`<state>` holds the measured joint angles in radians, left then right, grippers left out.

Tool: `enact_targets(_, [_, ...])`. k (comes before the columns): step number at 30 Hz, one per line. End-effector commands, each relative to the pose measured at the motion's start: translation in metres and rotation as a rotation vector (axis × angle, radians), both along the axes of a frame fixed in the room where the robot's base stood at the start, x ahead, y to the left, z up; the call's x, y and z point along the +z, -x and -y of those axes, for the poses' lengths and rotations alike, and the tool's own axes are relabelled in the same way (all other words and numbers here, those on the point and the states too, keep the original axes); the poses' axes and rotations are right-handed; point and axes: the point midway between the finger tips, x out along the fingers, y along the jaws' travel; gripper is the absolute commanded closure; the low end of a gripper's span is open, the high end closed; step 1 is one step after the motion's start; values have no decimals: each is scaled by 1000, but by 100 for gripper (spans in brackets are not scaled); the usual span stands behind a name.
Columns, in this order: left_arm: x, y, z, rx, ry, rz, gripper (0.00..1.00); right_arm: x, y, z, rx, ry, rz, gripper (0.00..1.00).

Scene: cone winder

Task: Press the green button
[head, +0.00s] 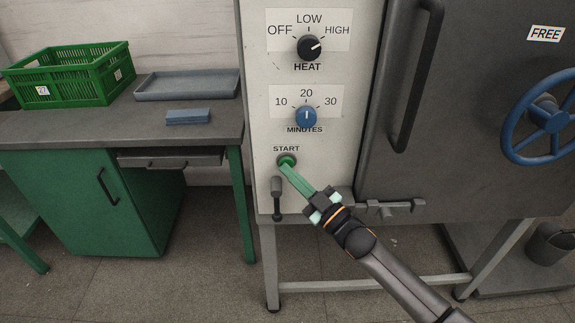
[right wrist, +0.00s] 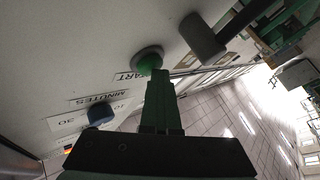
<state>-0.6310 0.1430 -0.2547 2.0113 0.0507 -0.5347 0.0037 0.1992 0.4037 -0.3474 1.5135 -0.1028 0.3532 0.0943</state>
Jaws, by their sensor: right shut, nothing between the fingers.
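The green button (head: 287,158) sits in a round grey collar under the START label on the pale control panel (head: 262,110). It also shows in the right wrist view (right wrist: 149,61), just beyond my fingertips. My right gripper (head: 286,168) is shut and empty, its green fingers together, with the tips at the lower edge of the button. In the right wrist view the fingertips (right wrist: 158,73) overlap the button's edge. I cannot tell whether they touch it or whether the button is pushed in. My left gripper is not in view.
A dark lever (head: 277,195) hangs just below the button. The blue MINUTES knob (head: 306,117) and black HEAT knob (head: 310,47) are above. A large grey door with a handle (head: 416,80) and blue wheel (head: 548,117) is at right. A bench (head: 190,132) with a green crate (head: 70,77) stands left.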

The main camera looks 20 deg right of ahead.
Motion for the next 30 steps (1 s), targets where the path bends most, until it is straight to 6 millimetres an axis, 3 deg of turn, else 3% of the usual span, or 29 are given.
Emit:
enact_targets(1, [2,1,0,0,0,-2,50,2,-4,8,-21,0,-6,100])
enact_targets(11, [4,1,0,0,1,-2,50,1,-1,8,-21,1,-7,100])
enact_targets(30, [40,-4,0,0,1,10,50,0,56,-11,-12,1,-6,100])
